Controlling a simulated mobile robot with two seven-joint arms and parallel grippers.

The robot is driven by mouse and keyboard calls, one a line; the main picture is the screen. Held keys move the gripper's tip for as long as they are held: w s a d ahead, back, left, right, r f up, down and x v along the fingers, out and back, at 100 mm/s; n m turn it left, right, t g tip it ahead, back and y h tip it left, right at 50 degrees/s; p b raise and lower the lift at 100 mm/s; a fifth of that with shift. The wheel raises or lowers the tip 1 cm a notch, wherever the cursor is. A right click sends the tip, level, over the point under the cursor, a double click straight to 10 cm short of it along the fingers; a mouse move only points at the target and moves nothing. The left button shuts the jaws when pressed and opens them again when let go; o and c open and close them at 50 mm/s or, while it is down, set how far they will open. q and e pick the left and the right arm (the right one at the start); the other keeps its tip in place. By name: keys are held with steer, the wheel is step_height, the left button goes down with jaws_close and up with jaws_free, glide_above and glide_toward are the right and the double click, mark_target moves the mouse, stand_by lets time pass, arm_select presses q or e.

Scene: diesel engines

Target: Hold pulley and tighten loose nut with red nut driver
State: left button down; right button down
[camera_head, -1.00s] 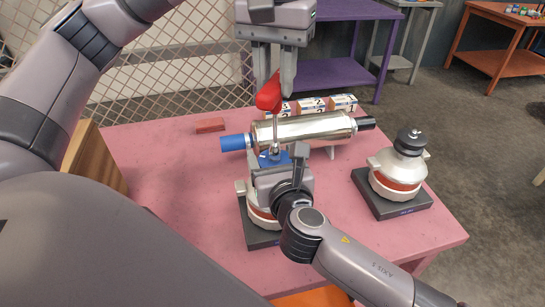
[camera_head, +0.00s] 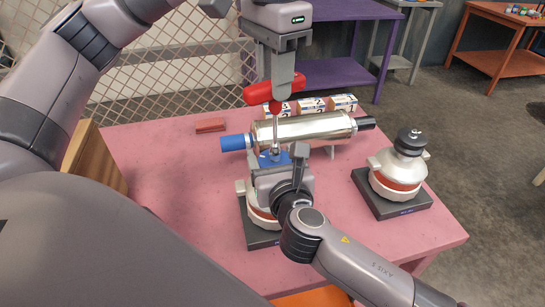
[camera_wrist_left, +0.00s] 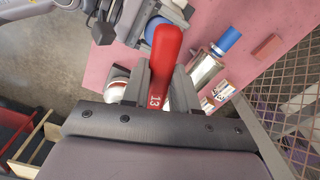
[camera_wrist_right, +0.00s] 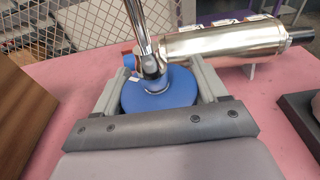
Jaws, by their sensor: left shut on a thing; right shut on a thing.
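My left gripper (camera_head: 275,85) is shut on the red T-shaped handle of the nut driver (camera_head: 258,95), which also fills the middle of the left wrist view (camera_wrist_left: 165,55). The driver's metal shaft points down, and its lower end meets the top centre of the blue pulley (camera_head: 267,157). In the right wrist view the shaft end sits over the pulley hub (camera_wrist_right: 152,68), hiding the nut. My right gripper (camera_wrist_right: 160,88) is shut around the blue pulley's rim (camera_wrist_right: 150,100), one finger on each side.
A shiny metal cylinder (camera_head: 305,127) with blue and black ends lies just behind the pulley. A second engine unit (camera_head: 398,165) on a black base stands to the right. Small boxes (camera_head: 312,105) and a red block (camera_head: 210,125) sit on the pink table (camera_head: 180,185); its left part is mostly clear.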

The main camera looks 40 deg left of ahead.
arm_select(q)
steer(key=shift+r, duration=0.2)
stand_by(0.3)
steer(key=shift+r, duration=0.8)
steer(key=n, duration=1.4)
steer(key=shift+d+f, duration=0.1)
steer(key=shift+f, duration=0.5)
stand_by(0.6)
steer(key=shift+f, duration=0.25)
steer(key=shift+f, duration=0.15)
stand_by(0.9)
